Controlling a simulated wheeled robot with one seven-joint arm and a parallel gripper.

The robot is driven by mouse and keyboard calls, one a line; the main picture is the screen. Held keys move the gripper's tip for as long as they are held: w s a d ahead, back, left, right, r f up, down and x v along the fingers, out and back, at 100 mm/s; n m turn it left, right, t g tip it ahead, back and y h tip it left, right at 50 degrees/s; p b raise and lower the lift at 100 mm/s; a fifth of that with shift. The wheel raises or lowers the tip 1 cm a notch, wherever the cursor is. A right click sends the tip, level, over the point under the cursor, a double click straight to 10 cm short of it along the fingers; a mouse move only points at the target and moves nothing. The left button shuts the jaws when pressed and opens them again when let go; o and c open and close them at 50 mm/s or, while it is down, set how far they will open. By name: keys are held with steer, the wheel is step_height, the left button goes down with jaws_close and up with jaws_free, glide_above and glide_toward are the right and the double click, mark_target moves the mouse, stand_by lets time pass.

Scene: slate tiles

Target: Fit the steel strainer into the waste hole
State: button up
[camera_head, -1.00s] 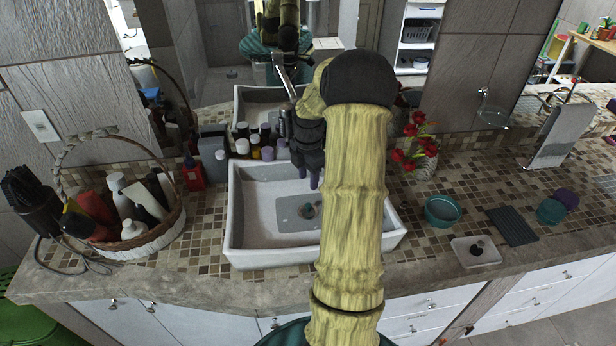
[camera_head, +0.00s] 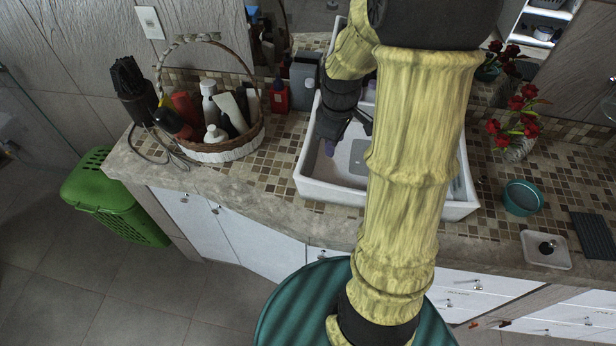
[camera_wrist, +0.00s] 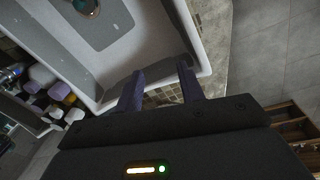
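The white sink (camera_head: 330,192) stands on the tiled counter, partly behind my arm. Its waste hole (camera_wrist: 86,6) shows at the top edge of the wrist view, cut off by the frame; my arm hides it in the head view. A small dark, round, knobbed piece (camera_head: 547,247), perhaps the steel strainer, sits in a white dish right of the sink; I cannot tell its material. My gripper (camera_head: 330,147) is over the left part of the sink. In the wrist view its two purple fingers (camera_wrist: 160,88) are apart with nothing between them, near the sink rim.
The white dish (camera_head: 532,262) lies near the counter's front edge, with a teal bowl (camera_head: 523,198) behind it and a dark ribbed mat (camera_head: 594,236) to its right. Red flowers (camera_head: 517,125) stand behind. A wicker basket of bottles (camera_head: 225,150) stands left of the sink.

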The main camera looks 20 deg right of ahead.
steer(key=s+a+r+m+t, duration=0.1)
steer(key=s+a+m, duration=0.7)
steer(key=s+a, duration=0.1)
steer(key=shift+s+a+y, duration=0.2)
steer(key=shift+a+y, duration=0.1)
steer(key=shift+a, duration=0.35)
steer(key=shift+w+r, duration=0.1)
